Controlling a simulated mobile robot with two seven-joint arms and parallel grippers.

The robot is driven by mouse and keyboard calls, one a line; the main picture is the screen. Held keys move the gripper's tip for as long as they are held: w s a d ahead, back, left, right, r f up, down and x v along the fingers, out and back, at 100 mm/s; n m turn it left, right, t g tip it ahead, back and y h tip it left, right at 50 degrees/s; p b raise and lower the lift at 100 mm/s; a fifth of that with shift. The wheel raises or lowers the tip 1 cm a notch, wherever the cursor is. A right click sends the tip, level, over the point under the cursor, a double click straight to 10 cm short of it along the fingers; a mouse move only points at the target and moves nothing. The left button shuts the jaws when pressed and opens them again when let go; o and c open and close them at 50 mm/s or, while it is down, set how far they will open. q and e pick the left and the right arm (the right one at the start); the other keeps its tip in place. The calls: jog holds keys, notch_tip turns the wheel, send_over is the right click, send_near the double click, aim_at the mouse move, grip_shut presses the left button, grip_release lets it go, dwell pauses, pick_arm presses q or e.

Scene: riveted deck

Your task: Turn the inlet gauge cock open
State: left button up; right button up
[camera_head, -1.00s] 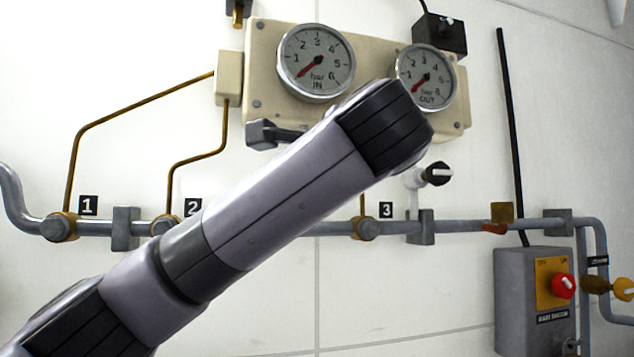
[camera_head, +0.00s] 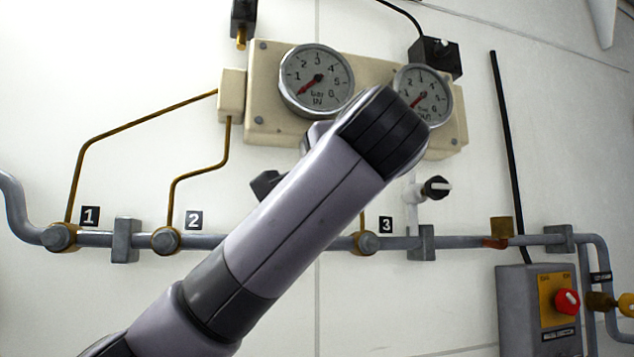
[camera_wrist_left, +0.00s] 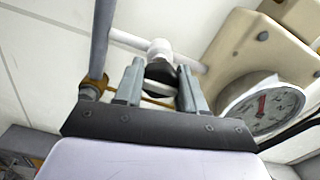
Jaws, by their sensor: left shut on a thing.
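The inlet gauge cock shows in the left wrist view as a dark round knob (camera_wrist_left: 161,72) on a white pipe fitting, with a pale bar across its near side. My left gripper (camera_wrist_left: 160,88) has one finger on each side of it and is shut on it. In the head view my left arm covers the cock; only a dark part of my left gripper (camera_head: 266,184) shows beside the arm. The IN gauge (camera_head: 317,80) has its red needle pointing to the lower left; a gauge face (camera_wrist_left: 262,105) also shows in the wrist view. My right gripper is in neither view.
The OUT gauge (camera_head: 423,95) is on the same cream panel (camera_head: 262,75). A similar black cock with a white bar (camera_head: 436,187) is below it. A grey pipe (camera_head: 480,241) runs along the wall. A grey box with a red knob (camera_head: 541,310) is at lower right.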

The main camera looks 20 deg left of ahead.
pick_arm(q)
jog(key=shift+f, duration=0.15)
jog(key=o, duration=1.1)
jog(key=shift+s, duration=0.1)
jog(key=shift+c, duration=0.2)
jog(key=b+v, duration=0.2)
jog(key=v, duration=0.5)
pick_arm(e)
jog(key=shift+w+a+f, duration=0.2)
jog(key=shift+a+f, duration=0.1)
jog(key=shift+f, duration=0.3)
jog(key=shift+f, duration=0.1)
